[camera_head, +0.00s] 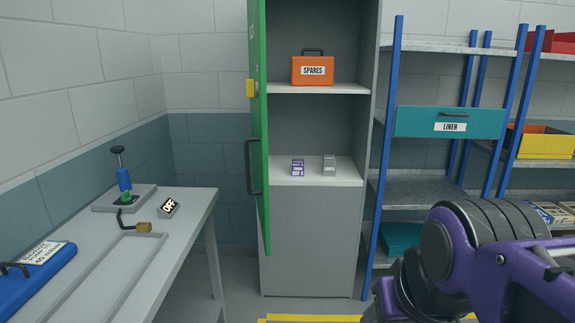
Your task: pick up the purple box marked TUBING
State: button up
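A small purple box with white label bands (297,168) stands upright on the lower shelf of the open grey cabinet (311,235). Its lettering is too small to read, so I cannot tell whether it says TUBING. A small grey box (329,166) stands to its right, apart from it. Part of my purple and black arm shows at the lower right, in front of the blue-posted rack. My gripper's fingers do not show.
The green cabinet door (259,130) stands open on the left. An orange SPARES box (313,71) sits on the upper shelf. A teal LINEN drawer (449,122) is in the rack at right. A grey bench (185,233) with a blue case (36,283) fills the left.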

aim_at(297, 168)
jog(key=i+l, duration=0.25)
jog(key=i, duration=0.25)
jog(key=i+l, duration=0.2)
jog(key=i, duration=0.3)
jog(key=i+l, duration=0.25)
jog(key=i, duration=0.2)
jog(key=i+l, duration=0.2)
jog(key=i, duration=0.3)
